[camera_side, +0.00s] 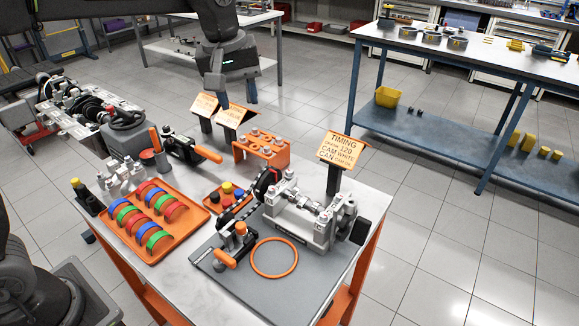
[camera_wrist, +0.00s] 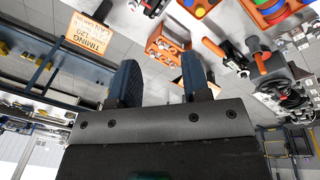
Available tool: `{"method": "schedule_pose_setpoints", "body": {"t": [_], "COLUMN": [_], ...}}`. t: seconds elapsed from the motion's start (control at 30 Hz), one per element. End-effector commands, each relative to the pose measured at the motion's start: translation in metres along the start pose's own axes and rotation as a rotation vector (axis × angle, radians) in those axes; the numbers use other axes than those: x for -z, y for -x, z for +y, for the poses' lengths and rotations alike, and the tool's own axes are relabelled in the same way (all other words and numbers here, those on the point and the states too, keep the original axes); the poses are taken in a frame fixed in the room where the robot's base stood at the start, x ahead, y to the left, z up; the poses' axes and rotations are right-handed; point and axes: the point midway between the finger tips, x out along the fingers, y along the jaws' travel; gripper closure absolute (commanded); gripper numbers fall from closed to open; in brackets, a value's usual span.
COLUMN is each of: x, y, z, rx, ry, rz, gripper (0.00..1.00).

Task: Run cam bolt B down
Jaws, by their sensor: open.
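My gripper (camera_side: 237,97) is open and empty, high above the back of the workbench. Its two blue fingers stand apart in the wrist view (camera_wrist: 160,75). An orange rack (camera_side: 262,158) with several silver bolt heads stands on the bench below and to the right of the gripper; the rack also shows in the wrist view (camera_wrist: 165,50). A grey metal engine assembly (camera_side: 312,222) with a black toothed wheel (camera_side: 266,184) sits on the dark mat to the right. I cannot tell which bolt is cam bolt B; no letter is legible.
An orange sign (camera_side: 341,151) reading TIMING stands behind the assembly; two more signs (camera_side: 236,114) stand below my gripper. An orange ring (camera_side: 274,272) lies on the mat (camera_side: 285,305). A tool with an orange handle (camera_side: 208,154) lies behind.

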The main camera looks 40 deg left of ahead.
Motion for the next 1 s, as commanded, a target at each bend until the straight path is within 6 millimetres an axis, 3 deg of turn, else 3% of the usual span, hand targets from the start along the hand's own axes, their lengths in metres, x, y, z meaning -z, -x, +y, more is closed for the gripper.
{"method": "schedule_pose_setpoints", "body": {"t": [0.1,0.2,0.4,0.67,1.0], "x": [0.016,0.024,0.031,0.03,0.023], "y": [-0.029,-0.053,-0.085,-0.104,-0.17], "z": [0.037,0.059,0.085,0.087,0.078], "rx": [0.052,0.091,0.143,0.156,0.158], "ry": [0.141,0.25,0.39,0.425,0.423], "rz": [-0.037,-0.057,-0.073,-0.076,-0.078], "gripper": [0.56,0.56,0.56,0.56,0.56]}}
